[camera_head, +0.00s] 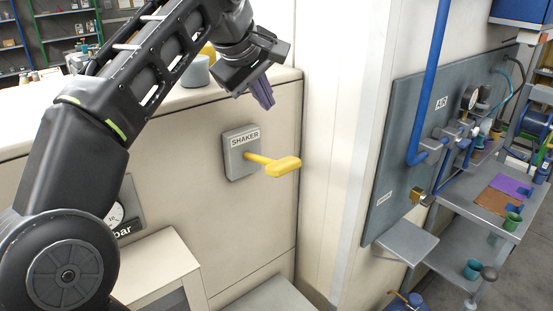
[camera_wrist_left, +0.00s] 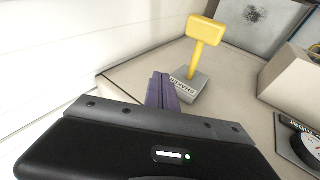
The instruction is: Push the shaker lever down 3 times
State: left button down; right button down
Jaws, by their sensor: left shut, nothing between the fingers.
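The shaker lever (camera_head: 281,166) is a yellow T-shaped handle sticking out from a grey box (camera_head: 238,168) labelled SHAKER on the front of a cream cabinet. The lever looks roughly level, tilted slightly down toward its handle end. My left gripper (camera_head: 263,94) is above the lever and apart from it, its purple fingers shut and empty. In the left wrist view the purple fingers (camera_wrist_left: 161,91) are beside the grey box (camera_wrist_left: 190,86), with the yellow lever (camera_wrist_left: 207,32) beyond them. My right gripper is in neither view.
A gauge (camera_head: 117,215) marked "bar" is on the cabinet at lower left. A pale ledge (camera_head: 150,262) juts out below it. A white wall stands right of the lever. A grey AIR panel (camera_head: 405,150) with blue pipes is further right. Space in front of the lever is clear.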

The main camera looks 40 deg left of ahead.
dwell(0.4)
pick_arm(q)
jog(key=b, duration=0.3)
send_over(265, 160)
jog(key=d, duration=0.2)
jog(key=f, duration=0.7)
jog(key=shift+s+f, duration=0.15)
jog(key=shift+s, duration=0.25)
jog(key=shift+s+d+f+b, duration=0.1)
jog(key=shift+d+f+b, duration=0.2)
jog(key=shift+f+b, duration=0.3)
jog(key=shift+r, duration=0.1)
dwell(0.6)
jog(key=shift+d+f+b, duration=0.1)
jog(key=shift+f+b, duration=0.3)
